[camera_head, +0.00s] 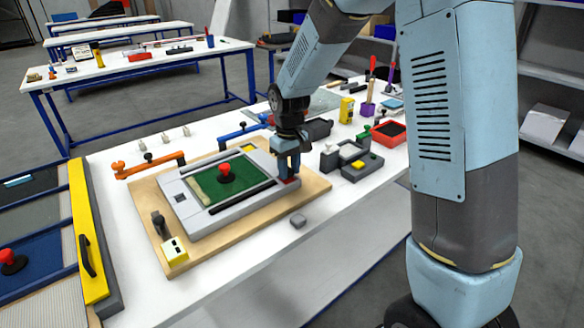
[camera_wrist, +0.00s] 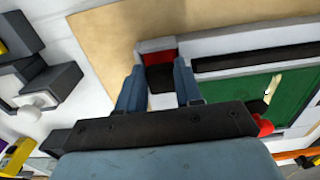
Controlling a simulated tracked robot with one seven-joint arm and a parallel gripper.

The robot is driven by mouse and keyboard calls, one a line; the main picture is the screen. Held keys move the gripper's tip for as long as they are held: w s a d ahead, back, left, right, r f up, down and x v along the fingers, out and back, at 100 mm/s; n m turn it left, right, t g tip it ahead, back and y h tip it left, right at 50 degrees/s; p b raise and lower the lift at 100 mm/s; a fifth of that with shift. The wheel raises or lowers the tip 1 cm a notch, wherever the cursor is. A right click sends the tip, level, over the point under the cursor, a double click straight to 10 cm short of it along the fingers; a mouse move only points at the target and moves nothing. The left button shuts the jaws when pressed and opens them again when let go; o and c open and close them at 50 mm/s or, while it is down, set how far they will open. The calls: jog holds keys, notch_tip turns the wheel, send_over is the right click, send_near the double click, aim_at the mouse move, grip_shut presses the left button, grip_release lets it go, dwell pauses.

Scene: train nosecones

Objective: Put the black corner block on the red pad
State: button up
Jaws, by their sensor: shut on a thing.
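My gripper (camera_head: 288,172) points down at the right corner of the grey frame with the green panel. In the wrist view my gripper (camera_wrist: 159,72) has one finger on each side of the black corner block (camera_wrist: 160,79) and is shut on it. The red pad (camera_wrist: 160,56) lies in the frame's corner, right beside the block in that view. A strip of the red pad (camera_head: 291,182) shows below the fingers in the head view. The block is hidden by the fingers there. I cannot tell whether the block touches the pad.
The grey frame (camera_head: 190,184) lies on a wooden board (camera_head: 318,184). A red knob (camera_head: 225,170) stands on its green panel. A grey clamp-like fixture (camera_head: 345,155), a red tray (camera_head: 390,134) and a small grey piece (camera_head: 298,221) are nearby on the white table.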

aim_at(289, 171)
jog(key=shift+f, duration=0.55)
jog(key=o, duration=1.1)
notch_tip(289, 171, up, 12)
jog(key=s+d+r+m+t, duration=0.1)
jog(key=s+d+r, duration=0.4)
jog(key=d+r, duration=0.15)
jog(key=s+d+r+m+t, duration=0.2)
jog(key=s+d, duration=0.4)
jog(key=s, duration=0.4)
jog(key=s+d+r+m+t, duration=0.2)
jog(key=s+d, duration=0.4)
jog(key=s, duration=0.3)
jog(key=shift+s+d+r+m+t, duration=0.25)
jog(key=shift+s+r+m, duration=0.2)
jog(key=shift+m, duration=0.45)
